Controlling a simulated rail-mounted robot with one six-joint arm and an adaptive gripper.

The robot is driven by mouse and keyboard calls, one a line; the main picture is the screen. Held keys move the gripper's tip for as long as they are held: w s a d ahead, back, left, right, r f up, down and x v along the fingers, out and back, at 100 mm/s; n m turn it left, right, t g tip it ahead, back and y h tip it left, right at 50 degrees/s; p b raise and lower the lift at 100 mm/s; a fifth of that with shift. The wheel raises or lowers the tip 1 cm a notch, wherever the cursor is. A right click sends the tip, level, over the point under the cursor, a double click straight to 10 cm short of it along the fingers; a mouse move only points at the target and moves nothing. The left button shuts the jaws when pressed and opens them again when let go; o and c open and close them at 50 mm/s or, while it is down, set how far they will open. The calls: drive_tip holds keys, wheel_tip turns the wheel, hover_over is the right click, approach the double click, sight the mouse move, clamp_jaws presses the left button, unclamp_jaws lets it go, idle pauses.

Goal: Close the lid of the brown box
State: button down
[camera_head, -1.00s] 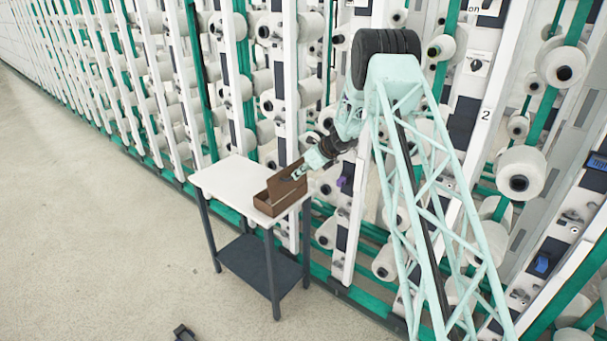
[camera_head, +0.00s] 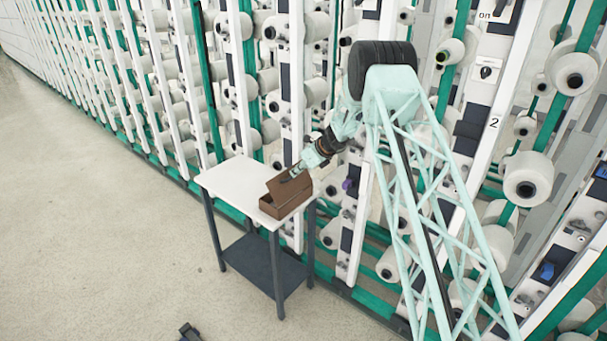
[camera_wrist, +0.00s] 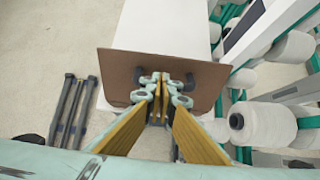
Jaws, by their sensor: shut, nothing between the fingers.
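The brown box (camera_head: 279,208) stands on the right part of a small white table. Its lid (camera_head: 284,186) is raised and tilted, so the box is partly open. In the wrist view the lid (camera_wrist: 200,73) is a broad brown panel across the middle, and it hides the inside of the box. My gripper (camera_head: 292,175) is at the upper part of the lid, on its right side in the head view. In the wrist view my gripper (camera_wrist: 164,80) is shut, with its tips in front of the lid; I cannot tell whether they touch it.
The white table (camera_head: 228,181) has free room left of the box and a dark lower shelf (camera_head: 262,264). A creel with many white bobbins (camera_head: 527,178) stands close behind and to the right. The floor at left is clear.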

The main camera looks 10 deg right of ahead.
drive_tip(key=w+a, duration=0.1)
drive_tip(key=w, duration=0.1)
drive_tip(key=w+a+f, duration=0.1)
drive_tip(key=a, duration=0.1)
drive_tip(key=w+a+f, duration=0.1)
drive_tip(key=w, duration=0.1)
drive_tip(key=shift+w+a+f, duration=0.1)
drive_tip(key=shift+w+a, duration=0.2)
drive_tip(key=shift+a, duration=0.05)
drive_tip(key=shift+x, duration=1.15)
drive_tip(key=shift+w+a, duration=0.15)
drive_tip(key=shift+w, duration=0.1)
idle(0.6)
drive_tip(key=v, duration=0.4)
drive_tip(key=shift+w+a+r+p, duration=0.15)
drive_tip(key=shift+r+p, duration=0.15)
drive_tip(key=shift+r, duration=0.3)
wheel_tip(320, 180, up, 9)
drive_tip(key=w+a, duration=0.1)
drive_tip(key=shift+b, duration=0.45)
drive_tip(key=shift+w+a, duration=0.1)
